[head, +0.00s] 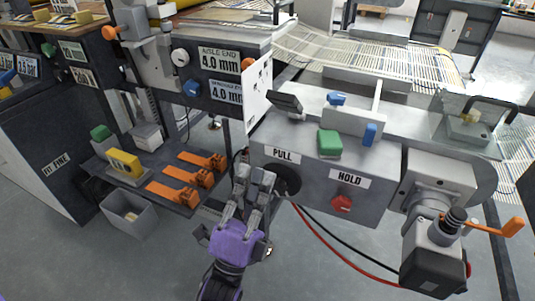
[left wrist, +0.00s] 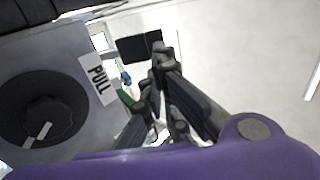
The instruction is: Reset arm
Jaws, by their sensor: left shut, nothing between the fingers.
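My left gripper (head: 256,174), with a purple body and grey fingers, is shut and empty. It is in front of the grey control box (head: 312,190), beside the black round knob (head: 288,181) under the PULL label (head: 283,155). In the left wrist view its fingers (left wrist: 158,62) come together near the middle. The knob (left wrist: 42,118), with a pale pointer mark, lies to the left of them there, apart from the fingers. In the head view the gripper partly covers the knob's left side. My right gripper is not in view.
A red knob (head: 342,203) sits under the HOLD label (head: 349,178). A green button (head: 329,143) is on top of the box. Orange clamps (head: 203,160) lie on a shelf at left. Red and black cables (head: 330,240) hang at right. Grey floor (head: 150,260) is open at lower left.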

